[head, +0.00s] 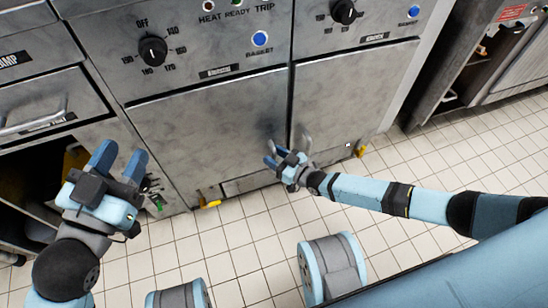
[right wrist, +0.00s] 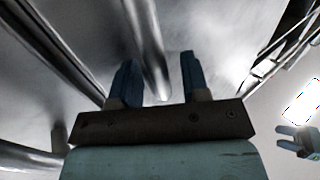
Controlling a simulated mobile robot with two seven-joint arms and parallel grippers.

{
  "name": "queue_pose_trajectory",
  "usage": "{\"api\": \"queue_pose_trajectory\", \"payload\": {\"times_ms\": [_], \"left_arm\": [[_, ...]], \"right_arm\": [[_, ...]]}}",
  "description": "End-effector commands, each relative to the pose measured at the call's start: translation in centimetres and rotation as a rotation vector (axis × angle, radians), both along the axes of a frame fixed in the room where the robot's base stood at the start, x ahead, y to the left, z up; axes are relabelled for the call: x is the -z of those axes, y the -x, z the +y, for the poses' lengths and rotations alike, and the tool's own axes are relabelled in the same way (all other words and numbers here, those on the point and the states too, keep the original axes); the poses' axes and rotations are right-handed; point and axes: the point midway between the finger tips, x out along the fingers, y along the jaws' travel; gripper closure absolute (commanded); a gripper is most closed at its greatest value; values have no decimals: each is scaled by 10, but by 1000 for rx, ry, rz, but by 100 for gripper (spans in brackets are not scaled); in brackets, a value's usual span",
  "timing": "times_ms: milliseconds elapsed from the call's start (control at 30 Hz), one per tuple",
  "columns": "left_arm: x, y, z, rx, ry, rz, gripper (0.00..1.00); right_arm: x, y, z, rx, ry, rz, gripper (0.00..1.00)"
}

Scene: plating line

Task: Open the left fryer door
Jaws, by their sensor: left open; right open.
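The left fryer door (head: 205,130) is a flat grey steel panel below the left dial, and it looks shut. My right gripper (head: 278,155) is at the lower right of this door, near the seam with the right fryer door (head: 345,95). In the right wrist view its two blue fingers (right wrist: 158,78) are open, with a metal handle bar (right wrist: 150,40) between them. The gripper partly hides the handles in the head view. My left gripper (head: 120,160) is open and empty, in front of the door's left edge.
Dials and blue buttons (head: 260,39) sit above the doors. An open cabinet (head: 35,185) is at the left, below a drawer handle (head: 35,122). Yellow-handled valves (head: 212,204) show below the doors. The tiled floor (head: 240,240) in front is largely clear.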

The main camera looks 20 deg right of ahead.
Motion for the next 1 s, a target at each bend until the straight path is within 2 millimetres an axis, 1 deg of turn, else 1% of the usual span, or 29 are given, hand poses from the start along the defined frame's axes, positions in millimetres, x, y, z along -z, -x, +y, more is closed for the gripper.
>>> {"api": "queue_pose_trajectory", "payload": {"times_ms": [300, 367, 400, 500, 800, 1000], "left_arm": [[-2, 1, 1, 3, -13, -13, 57], [-1, 1, 1, 4, -14, -12, 57], [-1, 1, 1, 4, -14, -12, 57], [-1, 1, 2, 4, -14, -11, 57], [-4, 1, 1, 3, -6, -6, 57], [-8, 1, -1, 3, 18, 29, 57]], "right_arm": [[0, -2, 1, 0, 1, 1, 58], [0, -2, 1, 0, 1, 1, 72], [0, -2, 1, 0, 1, 1, 81], [0, -2, 1, 0, 1, 1, 100], [-1, 0, 2, 4, -1, 1, 100], [-2, 8, 5, 26, -3, 0, 100]]}}
